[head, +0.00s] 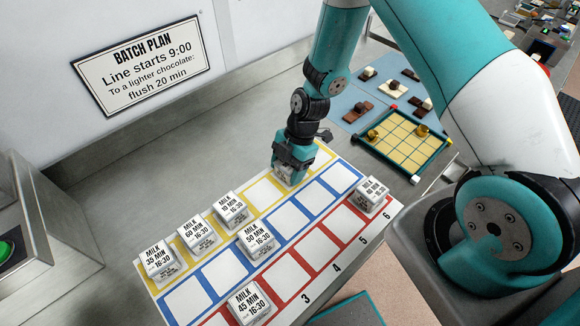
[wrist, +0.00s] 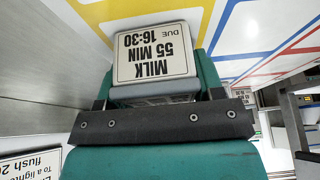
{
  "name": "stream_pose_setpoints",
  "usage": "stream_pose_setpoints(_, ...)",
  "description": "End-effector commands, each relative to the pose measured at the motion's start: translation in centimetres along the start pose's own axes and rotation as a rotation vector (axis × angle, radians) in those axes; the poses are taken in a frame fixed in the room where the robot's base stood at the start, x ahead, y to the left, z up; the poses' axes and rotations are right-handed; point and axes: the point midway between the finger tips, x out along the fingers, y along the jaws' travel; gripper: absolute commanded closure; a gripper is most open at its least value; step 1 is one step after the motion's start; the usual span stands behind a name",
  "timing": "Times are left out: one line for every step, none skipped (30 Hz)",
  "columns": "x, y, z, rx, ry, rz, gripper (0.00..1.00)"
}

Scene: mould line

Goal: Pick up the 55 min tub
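The 55 min tub (wrist: 155,55) is a small white tub labelled "MILK 55 MIN DUE 16:30". In the wrist view it sits between the two teal fingers of my gripper (wrist: 153,80), with a finger against each side, so the gripper looks shut on it. In the head view my gripper (head: 291,160) points down over the far part of the yellow row. The tub shows only partly below the fingers (head: 289,175), its label mostly hidden. I cannot tell whether it rests on the board or is just above it.
The board (head: 223,271) has yellow, blue and red rows. Other tubs stand on it: a 35 min tub (head: 159,260), a 60 min tub (head: 199,234), a 50 min tub (head: 256,241), a 45 min tub (head: 249,304). A teal-edged tray (head: 402,143) lies beyond. The batch plan sign (head: 142,65) hangs behind.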

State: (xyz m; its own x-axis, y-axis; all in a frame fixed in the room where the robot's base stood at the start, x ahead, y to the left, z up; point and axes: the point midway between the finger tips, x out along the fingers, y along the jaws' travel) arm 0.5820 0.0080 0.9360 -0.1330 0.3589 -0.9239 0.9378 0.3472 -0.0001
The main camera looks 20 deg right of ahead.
Motion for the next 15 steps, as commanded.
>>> stream_pose_setpoints(0.0, 0.0, 0.0, 0.0, 0.0, 0.001, 0.65)
stream_pose_setpoints(0.0, 0.0, 0.0, 0.0, 0.0, 0.001, 0.65)
stream_pose_setpoints(0.0, 0.0, 0.0, 0.0, 0.0, 0.001, 0.65)
stream_pose_setpoints(0.0, 0.0, 0.0, 0.0, 0.0, 0.001, 0.65)
stream_pose_setpoints(0.0, 0.0, 0.0, 0.0, 0.0, 0.001, 0.65)
stream_pose_setpoints(-0.1, 0.0, 0.0, 0.0, 0.0, 0.001, 0.65)
stream_pose_setpoints(-0.1, 0.0, 0.0, 0.0, 0.0, 0.001, 0.65)
stream_pose_setpoints(-0.1, 0.0, 0.0, 0.0, 0.0, 0.001, 0.65)
stream_pose_setpoints(-0.2, 0.0, -0.1, 0.0, 0.0, 0.001, 0.65)
stream_pose_setpoints(-0.3, 0.0, -0.1, 0.0, 0.0, 0.001, 0.65)
stream_pose_setpoints(-0.4, 0.0, -0.1, 0.0, 0.0, 0.001, 0.65)
stream_pose_setpoints(-0.7, 0.1, -0.2, 0.0, 0.0, 0.002, 0.65)
stream_pose_setpoints(-0.9, 0.1, -0.3, 0.0, 0.0, 0.003, 0.65)
stream_pose_setpoints(-1.2, 0.1, -0.5, 0.0, 0.0, 0.003, 0.65)
stream_pose_setpoints(-1.7, 0.1, -0.7, -0.001, -0.001, 0.004, 0.65)
